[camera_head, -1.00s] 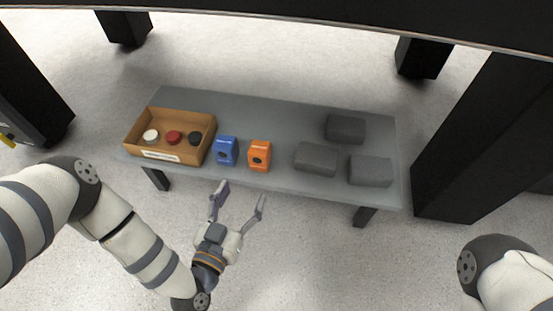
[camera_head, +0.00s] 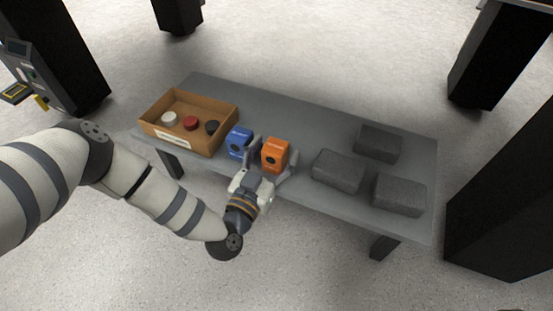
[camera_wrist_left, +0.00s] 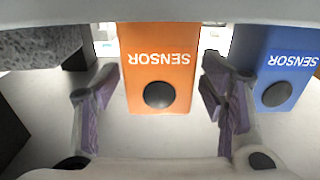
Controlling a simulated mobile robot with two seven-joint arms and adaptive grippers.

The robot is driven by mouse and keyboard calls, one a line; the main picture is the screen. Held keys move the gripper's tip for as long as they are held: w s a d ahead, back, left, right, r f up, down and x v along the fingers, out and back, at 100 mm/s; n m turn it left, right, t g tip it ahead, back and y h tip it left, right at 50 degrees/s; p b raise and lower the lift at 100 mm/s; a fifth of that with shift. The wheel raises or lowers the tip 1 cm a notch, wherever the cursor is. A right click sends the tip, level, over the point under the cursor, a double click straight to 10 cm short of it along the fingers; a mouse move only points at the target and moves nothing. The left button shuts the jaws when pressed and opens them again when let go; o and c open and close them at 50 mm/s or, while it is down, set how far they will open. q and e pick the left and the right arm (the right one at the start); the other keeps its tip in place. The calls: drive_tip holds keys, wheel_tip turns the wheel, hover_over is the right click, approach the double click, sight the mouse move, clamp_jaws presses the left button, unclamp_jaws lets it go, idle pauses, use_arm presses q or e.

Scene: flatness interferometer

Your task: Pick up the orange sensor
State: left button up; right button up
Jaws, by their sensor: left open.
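The orange sensor (camera_head: 275,154) stands on the grey bench, just right of the blue sensor (camera_head: 239,143). My left gripper (camera_head: 270,157) is open, with one finger on each side of the orange sensor. In the left wrist view the orange sensor (camera_wrist_left: 158,70) is between the two fingers, with small gaps showing at both sides. One finger is in the narrow space between the orange sensor and the blue sensor (camera_wrist_left: 283,70); I cannot tell if it touches the blue one. My right gripper is not in view.
A brown open box (camera_head: 182,144) with white, red and black round pieces stands left on the grey bench (camera_head: 290,112). Several dark grey blocks (camera_head: 336,170) lie to the right. The back middle of the bench is clear.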

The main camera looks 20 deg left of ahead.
sight(276, 146)
use_arm(q)
drive_tip(key=shift+w+r, duration=0.1)
drive_tip(key=shift+w, duration=0.2)
drive_tip(key=c, duration=1.4)
drive_tip(key=shift+r, duration=0.2)
wheel_tip(276, 146, up, 3)
drive_tip(key=shift+r+p, duration=0.15)
drive_tip(key=shift+p, duration=0.9)
drive_tip(key=s+a+r+p, duration=0.4)
drive_tip(key=s+a, duration=0.1)
drive_tip(key=s+a+r+p, duration=0.4)
drive_tip(key=a+r, duration=0.1)
drive_tip(key=shift+s+a+r, duration=0.1)
drive_tip(key=shift+s+r, duration=0.05)
drive_tip(key=shift+s, duration=0.25)
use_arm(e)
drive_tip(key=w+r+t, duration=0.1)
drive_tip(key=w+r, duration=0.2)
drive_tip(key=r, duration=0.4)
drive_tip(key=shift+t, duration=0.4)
